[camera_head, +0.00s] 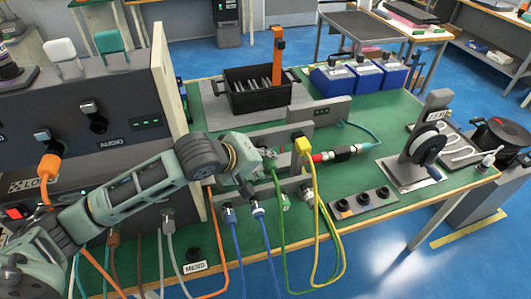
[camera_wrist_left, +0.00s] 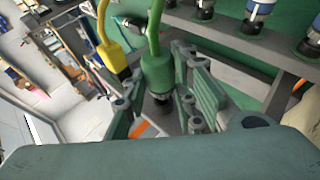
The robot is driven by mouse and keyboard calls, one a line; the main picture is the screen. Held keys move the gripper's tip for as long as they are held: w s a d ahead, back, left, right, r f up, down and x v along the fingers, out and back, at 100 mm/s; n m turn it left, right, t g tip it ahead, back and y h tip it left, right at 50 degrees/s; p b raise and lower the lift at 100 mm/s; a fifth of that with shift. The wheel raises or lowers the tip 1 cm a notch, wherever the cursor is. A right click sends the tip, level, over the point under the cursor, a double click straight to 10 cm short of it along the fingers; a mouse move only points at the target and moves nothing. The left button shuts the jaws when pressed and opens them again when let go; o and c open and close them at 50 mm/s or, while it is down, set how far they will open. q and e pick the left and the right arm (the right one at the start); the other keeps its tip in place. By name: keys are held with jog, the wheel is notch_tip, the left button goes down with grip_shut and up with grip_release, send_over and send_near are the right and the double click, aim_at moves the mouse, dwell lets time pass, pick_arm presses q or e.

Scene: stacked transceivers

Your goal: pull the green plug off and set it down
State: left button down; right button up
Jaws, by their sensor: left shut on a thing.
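The green plug (camera_wrist_left: 157,72) is between the fingers of my left gripper (camera_wrist_left: 162,95) in the left wrist view, with its green cable (camera_wrist_left: 155,25) running up from it. A dark end shows below its green body; I cannot tell whether it is still in a socket. In the head view my left gripper (camera_head: 264,162) is at the grey connector rail (camera_head: 295,140) and mostly hides the plug. The green cable (camera_head: 277,210) hangs in a loop below. My right gripper is not in view.
A yellow plug (camera_head: 303,146) stands close right of my left gripper, with its yellow cable looping down. Blue plugs (camera_head: 229,214) sit in front. A black crate (camera_head: 258,92) stands behind. The green tabletop (camera_head: 385,165) has bare patches at right.

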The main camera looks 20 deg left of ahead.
pick_arm(q)
jog(key=shift+s+d+p, duration=0.55)
jog(key=shift+s+d, duration=0.1)
jog(key=shift+s, duration=0.35)
jog(key=shift+s+d+p, duration=0.5)
jog(key=shift+s+d, duration=0.15)
jog(key=shift+s, duration=0.3)
jog(key=r+b, duration=0.1)
jog(key=r, duration=0.1)
jog(key=w+a+r+n+y+b, duration=0.1)
jog(key=r, duration=0.1)
jog(key=r+n+b, duration=0.1)
jog(key=r+b, duration=0.1)
jog(key=shift+w+a+r+t+y, duration=0.2)
jog(key=shift+w+a+t+y, duration=0.1)
jog(key=shift+w+a, duration=0.1)
jog(key=s+a+r+n+y+b, duration=0.2)
jog(key=a+r+n+b, duration=0.1)
jog(key=r, duration=0.4)
jog(key=shift+s+a+r+y, duration=0.25)
jog(key=shift+s+y, duration=0.05)
jog(key=shift+s, duration=0.05)
